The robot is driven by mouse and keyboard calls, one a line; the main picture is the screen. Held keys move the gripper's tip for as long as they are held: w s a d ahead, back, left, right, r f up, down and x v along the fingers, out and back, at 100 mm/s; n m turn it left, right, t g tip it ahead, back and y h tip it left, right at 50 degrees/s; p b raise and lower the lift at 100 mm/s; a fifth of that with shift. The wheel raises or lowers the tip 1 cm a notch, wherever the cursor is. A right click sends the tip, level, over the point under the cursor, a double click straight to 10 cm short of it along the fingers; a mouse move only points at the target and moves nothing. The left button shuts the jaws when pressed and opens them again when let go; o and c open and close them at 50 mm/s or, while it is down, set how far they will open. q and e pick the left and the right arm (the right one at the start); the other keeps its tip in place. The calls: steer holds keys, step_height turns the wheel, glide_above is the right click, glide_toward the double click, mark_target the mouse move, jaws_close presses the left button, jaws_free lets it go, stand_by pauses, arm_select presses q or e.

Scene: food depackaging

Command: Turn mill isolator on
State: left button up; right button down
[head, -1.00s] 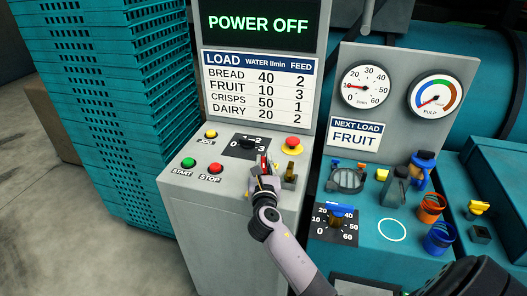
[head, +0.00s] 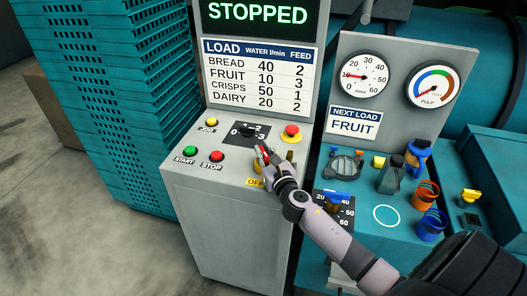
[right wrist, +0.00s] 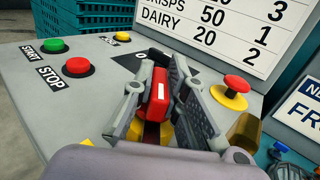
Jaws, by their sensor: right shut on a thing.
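The mill isolator has a red handle with a white mark (right wrist: 158,92) on a yellow base (right wrist: 152,135) on the grey console top. My right gripper (head: 265,153) is shut on the red handle, one finger on each side, as the right wrist view also shows. The display (head: 257,13) above the console reads STOPPED. A yellow OFF label (head: 255,183) shows at the console's front edge, partly covered by my gripper. Any ON label is hidden. My left gripper is not in view.
Near the handle are the green START button (head: 190,150), red STOP button (head: 217,156), yellow JOG button (head: 210,123), black selector dial (head: 247,131) and a red mushroom button (head: 291,130). A brass-coloured block (right wrist: 245,131) stands right of the isolator. Teal crates (head: 130,100) rise at left.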

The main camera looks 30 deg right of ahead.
steer(key=c, duration=1.6)
jaws_free()
steer(key=v, duration=1.2)
steer(key=shift+c, duration=0.3)
